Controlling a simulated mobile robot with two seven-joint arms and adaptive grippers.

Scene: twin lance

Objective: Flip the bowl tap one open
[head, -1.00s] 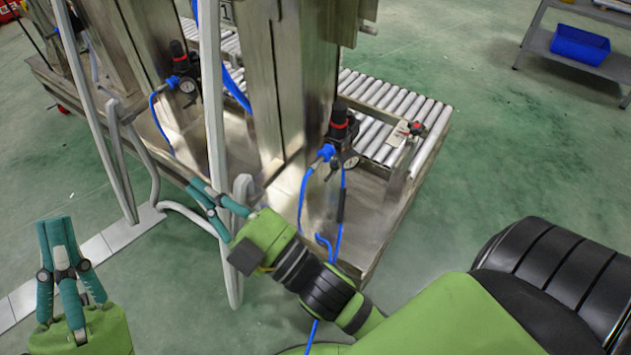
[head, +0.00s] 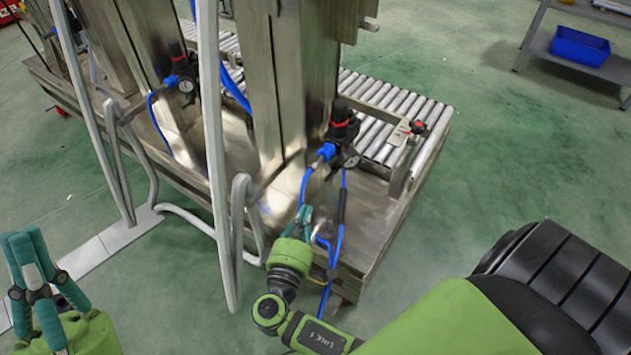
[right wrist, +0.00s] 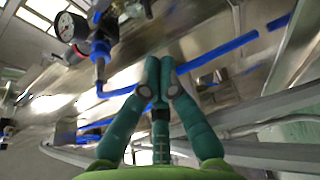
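Two dark regulator units with red rings, round gauges and blue hose fittings are on the steel frame: a nearer one (head: 341,128) and a farther one (head: 181,68). I cannot make out a bowl tap clearly in the head view. My left gripper (head: 24,236) is at the lower left, empty, fingertips together.
Blue hoses (head: 339,225) hang just right of my right gripper. A bent grey tube (head: 238,220) stands to its left. A roller conveyor (head: 420,108) lies behind the nearer unit. A shelf with a blue bin (head: 580,47) is at the upper right. The green floor right of the frame is clear.

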